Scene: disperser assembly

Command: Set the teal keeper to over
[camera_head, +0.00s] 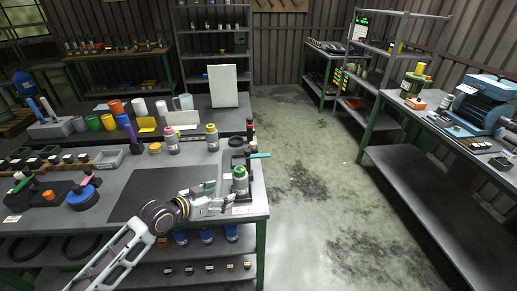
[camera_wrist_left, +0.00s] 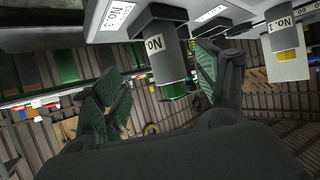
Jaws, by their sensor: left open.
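The teal keeper (camera_head: 260,155) is a thin teal bar sticking out to the right from a dark upright stand (camera_head: 237,157) at the right end of the near bench. My left gripper (camera_head: 222,203) is open and low, just left of the bottle and nearer than the keeper. The left wrist view shows its spread fingers (camera_wrist_left: 163,80) and a labelled dark cylinder (camera_wrist_left: 170,62) with a green end beyond them. I cannot make out the keeper there.
Bottles with pink and yellow caps (camera_head: 172,138) and (camera_head: 212,137) stand behind the dark mat (camera_head: 150,185). A white panel (camera_head: 222,86) stands farther back. A blue round part (camera_head: 82,197) lies at left. The aisle floor (camera_head: 300,190) right of the bench is clear.

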